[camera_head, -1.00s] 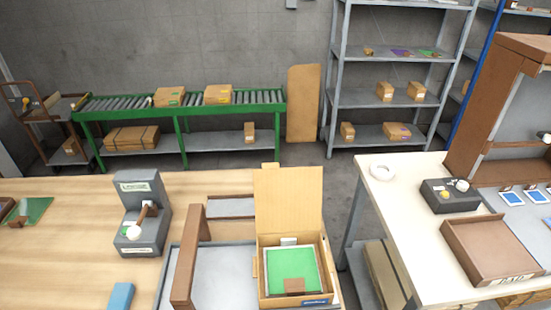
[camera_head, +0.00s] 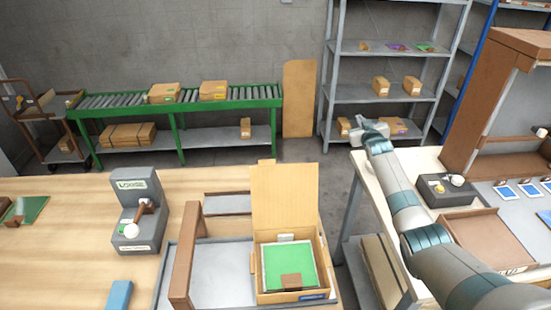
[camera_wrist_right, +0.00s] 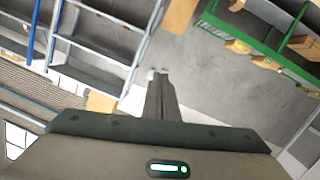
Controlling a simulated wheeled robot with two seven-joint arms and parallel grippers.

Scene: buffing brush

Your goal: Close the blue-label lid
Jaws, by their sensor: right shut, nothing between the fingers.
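The cardboard box (camera_head: 262,275) stands on the workbench with its lid (camera_head: 285,205) raised upright at the back. A small blue label (camera_head: 312,295) shows on the box's front face. A green panel (camera_head: 288,262) with a brown piece lies inside the box. My right gripper (camera_head: 370,128) is raised at the far end of my right arm, over the gap behind the right-hand table and well away from the lid. Its fingers show shut and empty in the right wrist view (camera_wrist_right: 158,75). My left gripper is in neither view.
A brown wooden frame (camera_head: 186,255) stands left of the box on a grey tray (camera_head: 225,285). A grey brush stand (camera_head: 138,210) is farther left. The right table holds a brown bin (camera_head: 480,235). The bench's left part is mostly clear.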

